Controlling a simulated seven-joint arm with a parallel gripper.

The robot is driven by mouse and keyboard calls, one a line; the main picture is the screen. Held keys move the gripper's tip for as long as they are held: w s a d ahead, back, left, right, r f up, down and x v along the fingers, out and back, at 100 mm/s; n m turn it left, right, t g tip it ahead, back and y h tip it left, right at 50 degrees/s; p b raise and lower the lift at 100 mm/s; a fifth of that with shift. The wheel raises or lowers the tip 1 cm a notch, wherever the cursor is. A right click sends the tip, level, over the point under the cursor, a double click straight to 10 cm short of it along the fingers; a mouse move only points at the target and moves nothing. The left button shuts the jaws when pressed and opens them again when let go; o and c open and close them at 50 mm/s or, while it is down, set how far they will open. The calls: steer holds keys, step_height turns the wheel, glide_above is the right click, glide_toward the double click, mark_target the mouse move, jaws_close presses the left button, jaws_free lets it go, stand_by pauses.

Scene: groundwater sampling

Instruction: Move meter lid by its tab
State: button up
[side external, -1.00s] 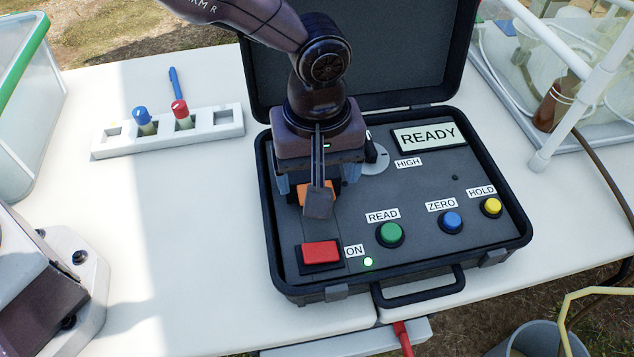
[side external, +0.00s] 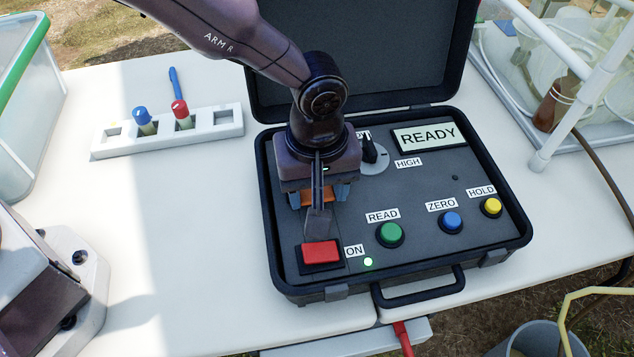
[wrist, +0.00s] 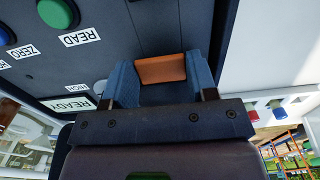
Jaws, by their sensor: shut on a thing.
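The orange tab (side external: 317,198) of the meter lid shows under my gripper (side external: 318,196), on the left part of the meter's panel. In the wrist view the orange tab (wrist: 160,68) sits between the two blue-grey fingers of my gripper (wrist: 160,75), which are shut on it. The lid body is mostly hidden by my gripper, so I cannot tell whether it is raised or seated. The meter (side external: 420,225) is a black open case with a dark panel and a display (side external: 427,137) reading READY.
A red switch (side external: 320,253) lies just in front of my gripper. Green (side external: 390,233), blue (side external: 451,222) and yellow (side external: 492,206) buttons are to the right, a dial (side external: 374,157) right behind. The raised case lid (side external: 375,55) stands behind. A vial rack (side external: 222,121) is at the left.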

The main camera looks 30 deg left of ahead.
steer(key=shift+w+a+r, duration=0.1)
steer(key=shift+r, duration=0.05)
steer(key=shift+w+a+r+g+h, duration=0.35)
steer(key=shift+r+g+h, duration=0.25)
steer(key=w+a+r+g+h, duration=0.3)
steer(key=g+h, duration=0.1)
steer(key=shift+w+a+r, duration=0.3)
steer(key=shift+r, duration=0.05)
steer(key=shift+w+a+r, duration=0.15)
steer(key=shift+w+a, duration=0.05)
steer(key=shift+w, duration=0.05)
steer(key=shift+w+a+r, duration=0.2)
steer(key=shift+w+a, duration=0.25)
steer(key=shift+a, duration=0.1)
steer(key=shift+w+a, duration=0.6)
steer(key=shift+w, duration=0.05)
steer(key=shift+f, duration=0.1)
